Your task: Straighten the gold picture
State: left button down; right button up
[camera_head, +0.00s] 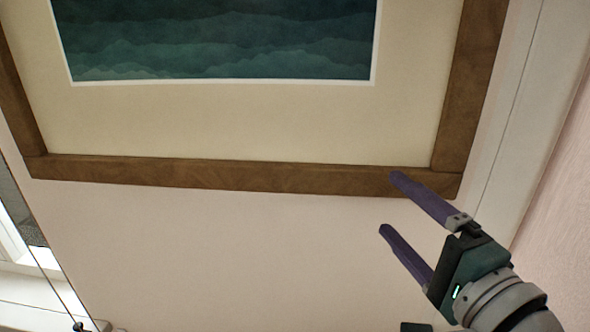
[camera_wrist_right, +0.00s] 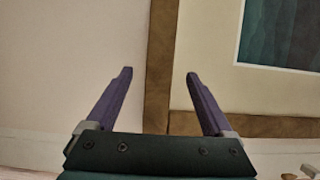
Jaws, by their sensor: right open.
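The picture (camera_head: 250,177) hangs on a pale wall, with a brown wooden frame, a cream mat and a dark teal wave image. Its top is out of view. Its lower edge slopes slightly down to the right in the head view. My right gripper (camera_head: 390,203) is open and empty near the frame's lower right corner. Its upper finger overlaps the lower rail in the head view; I cannot tell if it touches. In the right wrist view a side rail of the picture (camera_wrist_right: 158,90) shows between the open fingers of my right gripper (camera_wrist_right: 160,75). My left gripper is not in view.
Pale wall (camera_head: 220,250) lies bare below the picture. A white vertical trim (camera_head: 510,130) runs close along the picture's right side. A bright window-like opening (camera_head: 15,240) and a white ledge (camera_head: 35,290) show at lower left.

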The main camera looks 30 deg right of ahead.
jog(key=shift+v, duration=2.3)
jog(key=a+f+n+g+y, duration=0.5)
jog(key=a+n+g+y, duration=0.1)
jog(key=a+n, duration=0.6)
jog(key=s+d+f+n+g+h, duration=0.1)
jog(key=s+d+n+g+h, duration=0.1)
jog(key=s+n+g, duration=0.75)
notch_tip(320, 180, up, 37)
jog(key=n+t+p, duration=0.1)
jog(key=p, duration=3.6)
jog(key=shift+s, duration=0.45)
